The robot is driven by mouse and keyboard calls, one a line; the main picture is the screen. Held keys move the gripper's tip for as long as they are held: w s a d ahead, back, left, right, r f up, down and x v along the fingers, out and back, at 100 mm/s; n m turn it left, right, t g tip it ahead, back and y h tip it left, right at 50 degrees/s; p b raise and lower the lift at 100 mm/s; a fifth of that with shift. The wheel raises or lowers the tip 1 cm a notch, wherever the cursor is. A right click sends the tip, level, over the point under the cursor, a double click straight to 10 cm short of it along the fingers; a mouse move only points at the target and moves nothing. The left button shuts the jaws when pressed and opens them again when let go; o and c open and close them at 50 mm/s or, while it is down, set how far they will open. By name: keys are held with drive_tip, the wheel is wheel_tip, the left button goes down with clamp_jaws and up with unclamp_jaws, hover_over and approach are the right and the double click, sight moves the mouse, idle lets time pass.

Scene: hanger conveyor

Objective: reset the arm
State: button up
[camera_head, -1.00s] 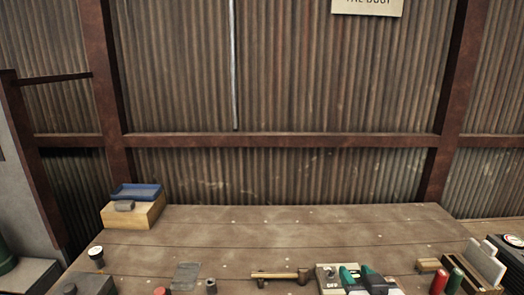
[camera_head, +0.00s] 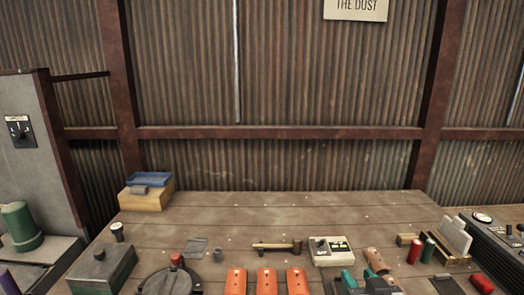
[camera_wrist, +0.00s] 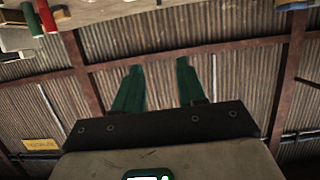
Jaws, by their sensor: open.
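My gripper (camera_head: 361,279) shows at the bottom edge of the head view, right of centre, in front of the workbench (camera_head: 300,212). Its two green fingers stand apart with nothing between them. In the wrist view the gripper (camera_wrist: 158,68) also shows open and empty, its fingers apart beyond a dark palm. The corrugated wall (camera_wrist: 228,85) lies beyond the fingers there, and the picture is turned upside down, with the bench along the top. Most of the arm is hidden in the head view.
Three orange pieces (camera_head: 267,282), a hammer (camera_head: 275,246), a control box (camera_head: 331,251) and red and green cylinders (camera_head: 414,250) lie on the bench near the gripper. A blue tray (camera_head: 149,179) sits on a wooden block at back left. The back middle is clear.

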drive_tip(key=s+d+f+g, duration=0.3)
drive_tip(key=s+f+g, duration=0.2)
drive_tip(key=s+f, duration=0.55)
drive_tip(key=s+d+f+g, duration=0.35)
drive_tip(key=s+f, duration=0.35)
drive_tip(key=s, duration=0.7)
drive_tip(key=s+f+g+b, duration=0.2)
drive_tip(key=s+f+b, duration=0.3)
drive_tip(key=f, duration=0.3)
drive_tip(key=s+f+g+b, duration=0.3)
drive_tip(key=s+f+b, duration=0.2)
drive_tip(key=f, duration=0.3)
drive_tip(key=shift+d+f, duration=0.15)
drive_tip(key=shift+d, duration=0.25)
